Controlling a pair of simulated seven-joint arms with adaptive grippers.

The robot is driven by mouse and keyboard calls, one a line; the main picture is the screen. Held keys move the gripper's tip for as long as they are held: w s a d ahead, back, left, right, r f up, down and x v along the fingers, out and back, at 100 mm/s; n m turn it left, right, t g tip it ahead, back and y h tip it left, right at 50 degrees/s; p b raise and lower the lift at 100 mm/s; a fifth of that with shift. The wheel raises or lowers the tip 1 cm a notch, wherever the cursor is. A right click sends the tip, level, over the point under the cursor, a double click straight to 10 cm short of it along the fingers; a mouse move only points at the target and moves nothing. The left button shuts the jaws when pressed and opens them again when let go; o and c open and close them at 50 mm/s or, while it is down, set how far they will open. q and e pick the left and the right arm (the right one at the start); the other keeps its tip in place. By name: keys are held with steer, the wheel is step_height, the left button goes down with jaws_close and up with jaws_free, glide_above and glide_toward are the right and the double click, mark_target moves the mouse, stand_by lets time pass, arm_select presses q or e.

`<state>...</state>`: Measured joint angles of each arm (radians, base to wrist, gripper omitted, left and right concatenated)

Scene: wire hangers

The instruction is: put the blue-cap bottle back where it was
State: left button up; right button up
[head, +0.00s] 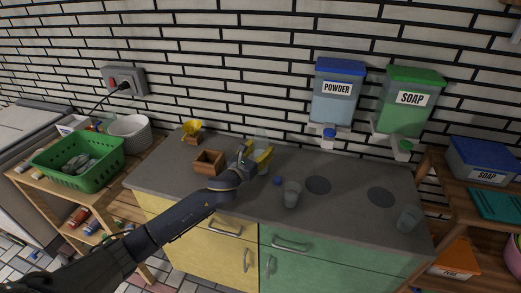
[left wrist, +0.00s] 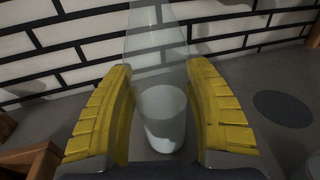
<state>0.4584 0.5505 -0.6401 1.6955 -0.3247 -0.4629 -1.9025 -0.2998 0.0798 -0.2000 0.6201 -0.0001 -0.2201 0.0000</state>
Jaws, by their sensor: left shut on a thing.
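My left gripper (head: 262,158) is at the back of the grey counter, its yellow fingers shut on a clear bottle (head: 261,133). In the left wrist view the fingers (left wrist: 160,115) stand on both sides of this see-through bottle (left wrist: 155,40), which narrows upward. A pale, cup-like shape shows low between the fingers; I cannot tell whether it is the bottle's contents. No blue cap shows on the bottle. My right gripper is not in view.
Powder (head: 338,95) and soap (head: 411,103) dispensers hang on the wall.

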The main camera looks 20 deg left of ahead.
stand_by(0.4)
arm_select(q)
steer(key=o, duration=1.4)
steer(key=shift+f, duration=0.1)
steer(key=shift+s, duration=0.15)
steer(key=v, duration=1.1)
steer(key=shift+s+a, duration=0.2)
steer(key=shift+s, duration=0.1)
